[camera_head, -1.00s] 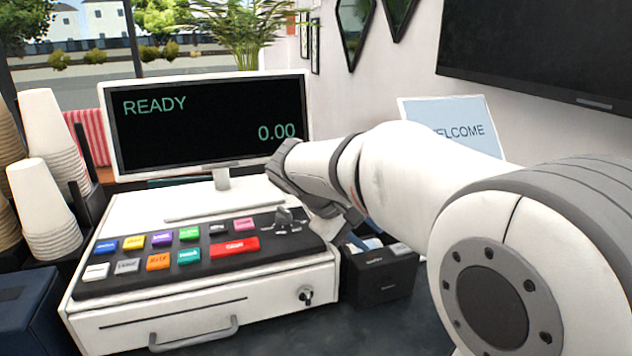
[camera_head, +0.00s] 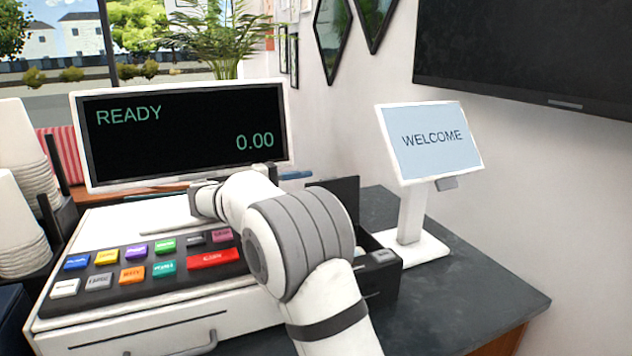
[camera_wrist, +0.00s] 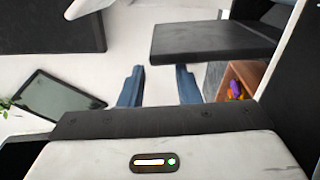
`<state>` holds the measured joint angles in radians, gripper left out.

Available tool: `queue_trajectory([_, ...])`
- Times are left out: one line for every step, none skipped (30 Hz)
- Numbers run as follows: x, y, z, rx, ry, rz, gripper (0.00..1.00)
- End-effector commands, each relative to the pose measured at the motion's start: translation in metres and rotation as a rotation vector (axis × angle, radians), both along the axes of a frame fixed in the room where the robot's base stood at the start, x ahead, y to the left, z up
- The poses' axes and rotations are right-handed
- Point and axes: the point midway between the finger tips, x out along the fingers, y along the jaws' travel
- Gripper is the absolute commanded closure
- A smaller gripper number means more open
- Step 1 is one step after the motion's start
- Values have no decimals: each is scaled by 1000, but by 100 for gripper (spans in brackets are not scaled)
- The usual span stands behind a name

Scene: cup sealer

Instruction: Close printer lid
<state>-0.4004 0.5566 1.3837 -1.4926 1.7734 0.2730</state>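The printer (camera_head: 378,268) is a black box to the right of the cash register, partly hidden behind my arm. Its lid (camera_head: 337,197) stands up as a dark panel at the back, so it is open.
The cash register (camera_head: 125,325) with coloured keys and its READY display (camera_head: 180,135) stand left of my arm. A WELCOME screen (camera_head: 432,138) stands on a white base right of the printer. The counter (camera_head: 470,295) is clear at the front right.

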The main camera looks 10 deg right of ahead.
Motion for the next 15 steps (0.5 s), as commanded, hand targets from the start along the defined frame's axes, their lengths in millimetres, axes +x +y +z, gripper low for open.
queue_trajectory([1, -10, 1, 0, -1, -2, 70])
queue_trajectory([2, -14, 1, 0, -1, -1, 70])
queue_trajectory([3, -20, 1, 0, 0, -1, 70])
queue_trajectory([4, -24, 1, 0, 0, 0, 70])
queue_trajectory([5, -28, 1, 0, 0, 1, 70])
queue_trajectory([6, -32, 1, 0, -1, 3, 70])
queue_trajectory([7, -35, 1, 0, -1, 3, 70])
queue_trajectory([7, -38, 1, 0, -1, 3, 70])
queue_trajectory([8, -41, 1, 0, 0, 4, 70])
queue_trajectory([8, -42, 0, 0, 0, 4, 70])
queue_trajectory([8, -43, 0, 1, 0, 5, 70])
queue_trajectory([9, -44, 0, 1, 0, 6, 70])
queue_trajectory([9, -45, 0, 2, 0, 7, 70])
queue_trajectory([9, -45, 0, 2, 0, 7, 70])
queue_trajectory([9, -45, 0, 2, 0, 7, 70])
